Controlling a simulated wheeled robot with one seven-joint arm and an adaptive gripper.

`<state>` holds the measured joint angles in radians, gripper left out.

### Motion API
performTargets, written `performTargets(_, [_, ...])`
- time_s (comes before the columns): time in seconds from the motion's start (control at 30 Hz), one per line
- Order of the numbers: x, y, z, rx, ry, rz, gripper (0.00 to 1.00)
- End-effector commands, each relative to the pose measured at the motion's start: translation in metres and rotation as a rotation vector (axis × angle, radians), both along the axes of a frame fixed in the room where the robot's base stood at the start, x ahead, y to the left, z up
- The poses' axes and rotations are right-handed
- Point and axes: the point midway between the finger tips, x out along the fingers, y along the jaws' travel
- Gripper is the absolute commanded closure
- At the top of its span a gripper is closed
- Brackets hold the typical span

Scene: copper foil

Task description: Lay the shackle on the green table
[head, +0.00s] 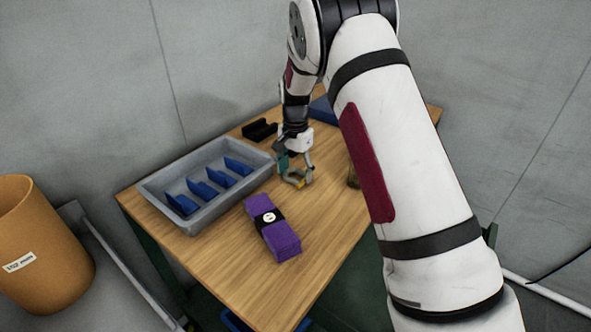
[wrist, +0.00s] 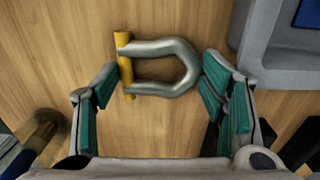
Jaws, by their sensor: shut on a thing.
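The shackle is a grey metal U with a yellow pin. In the wrist view the shackle (wrist: 191,68) lies between the teal finger pads, pin side at the left pad and bow at the right pad. My gripper (wrist: 163,82) is shut on it. In the head view my gripper (head: 296,172) is low over the wooden table top (head: 235,280), right of the grey tray, and the shackle (head: 299,184) shows at its fingertips. Whether the shackle touches the wood is unclear. The table has dark green legs (head: 158,262).
A grey tray (head: 204,222) with blue dividers stands at the left of the table. A purple block with a black band (head: 284,243) lies in front. A black object (head: 259,130) is behind, and a jar (head: 353,179) is partly hidden by my arm. An orange bin (head: 45,250) stands left.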

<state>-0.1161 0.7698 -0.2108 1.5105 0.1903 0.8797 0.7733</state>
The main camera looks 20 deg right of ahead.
Motion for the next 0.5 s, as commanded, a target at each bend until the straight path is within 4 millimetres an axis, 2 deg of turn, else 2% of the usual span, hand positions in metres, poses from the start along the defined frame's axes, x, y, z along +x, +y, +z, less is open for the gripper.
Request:
performTargets(0.33, [0.0006,0.0001,-0.0032,0.000,-0.002,0.000,0.71])
performTargets(0.37, [0.0003,0.0001,-0.0033,0.001,-0.001,0.000,0.30])
performTargets(0.4, [0.0002,0.0001,-0.0030,0.001,-0.001,0.000,0.26])
performTargets(0.5, [0.0001,0.0001,-0.0029,0.001,-0.001,0.000,0.26])
